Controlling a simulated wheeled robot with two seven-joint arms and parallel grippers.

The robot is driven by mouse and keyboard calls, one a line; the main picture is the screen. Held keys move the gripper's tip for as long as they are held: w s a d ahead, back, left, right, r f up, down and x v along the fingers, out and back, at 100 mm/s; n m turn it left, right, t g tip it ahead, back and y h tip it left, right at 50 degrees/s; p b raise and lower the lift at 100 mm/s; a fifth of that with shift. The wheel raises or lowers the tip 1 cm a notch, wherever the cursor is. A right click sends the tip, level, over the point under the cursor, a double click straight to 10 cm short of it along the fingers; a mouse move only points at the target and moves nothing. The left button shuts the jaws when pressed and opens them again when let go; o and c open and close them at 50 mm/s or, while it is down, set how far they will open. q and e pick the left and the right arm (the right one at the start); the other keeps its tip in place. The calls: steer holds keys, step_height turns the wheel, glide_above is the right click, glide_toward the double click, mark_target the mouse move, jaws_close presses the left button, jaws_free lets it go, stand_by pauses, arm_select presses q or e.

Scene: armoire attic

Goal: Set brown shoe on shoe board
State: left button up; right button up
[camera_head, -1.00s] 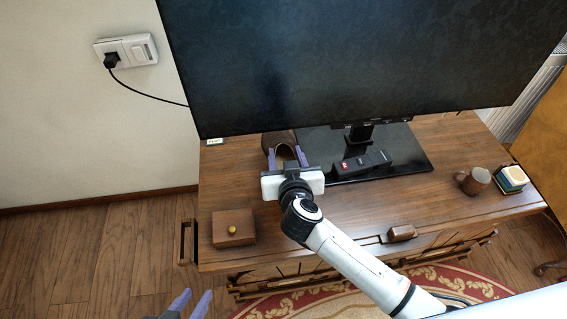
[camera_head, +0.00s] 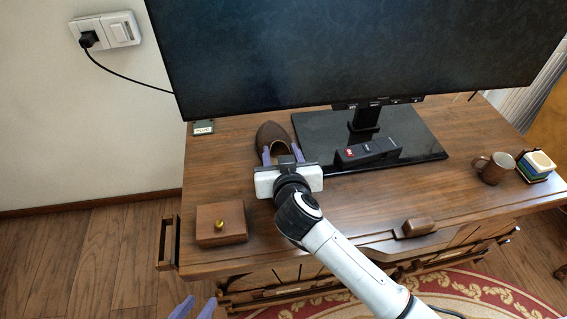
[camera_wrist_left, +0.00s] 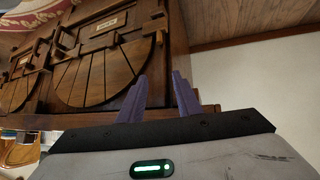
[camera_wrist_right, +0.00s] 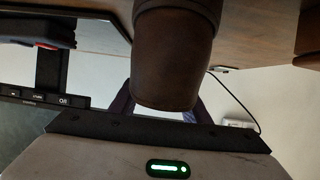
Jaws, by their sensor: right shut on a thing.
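The brown shoe (camera_head: 272,133) is at the left of the black TV base, above or on the wooden cabinet top. My right gripper (camera_head: 283,153) is shut on its near end, with the purple fingers on either side. In the right wrist view, the shoe (camera_wrist_right: 176,55) fills the upper middle, between the fingers. Whether it touches the top is hard to tell. My left gripper (camera_head: 193,308) is low at the left, in front of the cabinet, with its fingers apart and empty. It also shows in the left wrist view (camera_wrist_left: 158,95). I cannot make out a shoe board.
The large TV (camera_head: 350,50) overhangs the cabinet top (camera_head: 345,205). A remote-like black box (camera_head: 368,152) lies on its base. A small wooden box (camera_head: 221,223) is at front left, a mug (camera_head: 492,168) and stacked coasters (camera_head: 537,166) at right. An open drawer (camera_head: 168,243) sticks out left.

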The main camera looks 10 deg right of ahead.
steer(key=shift+w, duration=0.15)
steer(key=shift+f, duration=0.1)
steer(key=o, duration=1.3)
steer(key=shift+f, duration=0.15)
steer(key=shift+o, duration=0.2)
